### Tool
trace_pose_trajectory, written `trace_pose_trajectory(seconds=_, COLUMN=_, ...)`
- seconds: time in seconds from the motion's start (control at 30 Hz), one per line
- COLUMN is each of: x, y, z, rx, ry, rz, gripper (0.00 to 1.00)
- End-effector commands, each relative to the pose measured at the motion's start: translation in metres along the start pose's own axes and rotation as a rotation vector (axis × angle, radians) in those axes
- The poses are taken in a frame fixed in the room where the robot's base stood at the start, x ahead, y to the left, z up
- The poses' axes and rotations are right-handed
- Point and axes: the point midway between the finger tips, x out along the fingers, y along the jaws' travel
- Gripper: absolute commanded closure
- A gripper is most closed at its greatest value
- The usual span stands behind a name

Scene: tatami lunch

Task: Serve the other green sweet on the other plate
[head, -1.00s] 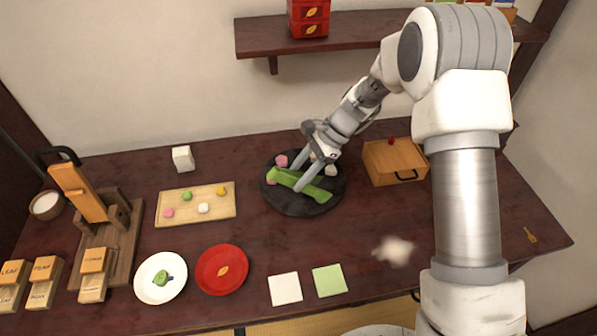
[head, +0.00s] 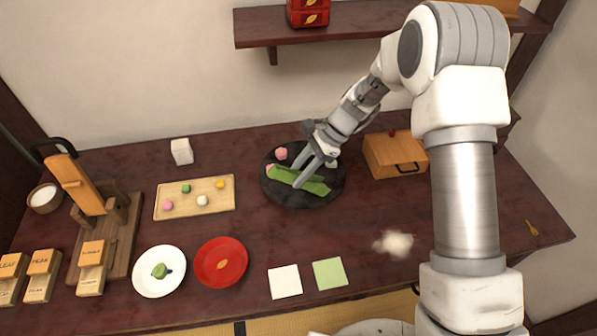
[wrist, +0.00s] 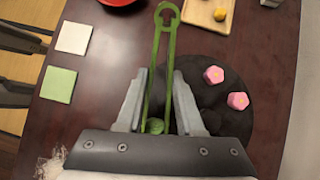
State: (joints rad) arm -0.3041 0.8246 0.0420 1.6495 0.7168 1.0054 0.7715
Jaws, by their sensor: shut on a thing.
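My gripper (head: 304,178) is shut on green tongs (head: 318,187), pressing their two arms from the sides, low over the round black slate (head: 292,202). The tongs also show in the wrist view (wrist: 162,40), their joined end pointing away from me. A green sweet (wrist: 155,126) lies between the tong arms near my gripper; whether they touch it cannot be told. A green sweet (head: 160,271) sits on the white plate (head: 148,286). The red plate (head: 208,278) holds no sweet and bears a gold leaf mark.
Pink sweets (head: 281,153) share the slate. A wooden tray (head: 162,212) holds several small sweets. A wooden box (head: 382,150) stands right of the slate. White (head: 284,282) and green (head: 329,273) squares lie at the front. A shelf (head: 265,42) hangs behind.

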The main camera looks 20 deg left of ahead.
Motion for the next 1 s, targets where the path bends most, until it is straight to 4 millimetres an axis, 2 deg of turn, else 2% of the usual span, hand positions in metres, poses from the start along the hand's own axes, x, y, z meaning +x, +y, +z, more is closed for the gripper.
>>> trace_pose_trajectory(seconds=0.17, x=-0.008, y=0.000, z=0.006, rx=-0.001, ry=0.000, rz=0.000, gripper=1.00)
trace_pose_trajectory(seconds=1.0, x=-0.089, y=-0.002, z=0.067, rx=0.000, ry=0.000, rz=-0.001, gripper=1.00)
